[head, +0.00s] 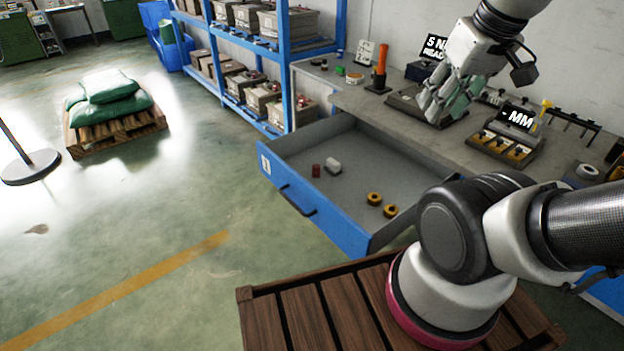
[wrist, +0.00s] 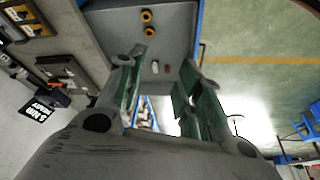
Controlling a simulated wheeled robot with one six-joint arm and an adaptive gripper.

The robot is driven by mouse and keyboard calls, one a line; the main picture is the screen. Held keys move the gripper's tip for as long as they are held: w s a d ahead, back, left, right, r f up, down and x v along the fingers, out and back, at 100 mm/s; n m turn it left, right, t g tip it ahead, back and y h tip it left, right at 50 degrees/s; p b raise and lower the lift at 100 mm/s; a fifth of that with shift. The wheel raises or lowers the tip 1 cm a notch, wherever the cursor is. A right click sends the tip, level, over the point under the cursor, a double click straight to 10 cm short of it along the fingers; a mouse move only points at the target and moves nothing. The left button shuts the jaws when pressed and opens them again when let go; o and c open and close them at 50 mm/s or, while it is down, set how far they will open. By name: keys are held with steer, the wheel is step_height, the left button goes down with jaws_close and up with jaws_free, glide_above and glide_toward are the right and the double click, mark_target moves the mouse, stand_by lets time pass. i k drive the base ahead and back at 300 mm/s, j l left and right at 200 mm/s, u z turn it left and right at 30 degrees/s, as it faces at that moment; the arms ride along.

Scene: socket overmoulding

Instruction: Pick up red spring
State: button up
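The red spring (head: 316,170) stands as a small red cylinder on the floor of the open blue drawer (head: 272,171), left of a small white block (head: 333,165). The red spring (wrist: 167,69) also shows small in the wrist view, in the gap between my fingers, beside the white block (wrist: 155,66). My gripper (head: 446,108) is over the workbench, right of and above the drawer, well apart from the spring. In the wrist view my gripper (wrist: 165,72) has its green-padded fingers spread, with nothing between them nearby.
Two yellow rings (head: 382,204) lie in the drawer's near right part. The workbench (head: 560,150) holds a display (head: 517,118), a tray of yellow parts (head: 502,147) and an orange-red upright tool (head: 379,70). A blue shelf (head: 289,60) stands behind the drawer. Much of the drawer floor is clear.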

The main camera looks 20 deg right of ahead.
mark_target(318, 168)
steer(key=i+j+z, duration=0.15)
steer(key=j, duration=0.45)
steer(key=j+z, duration=0.2)
steer(key=j, duration=0.45)
steer(key=i+j+z, duration=0.1)
steer(key=j, duration=0.25)
steer(key=i+j+z, duration=0.1)
steer(key=i+j, duration=0.25)
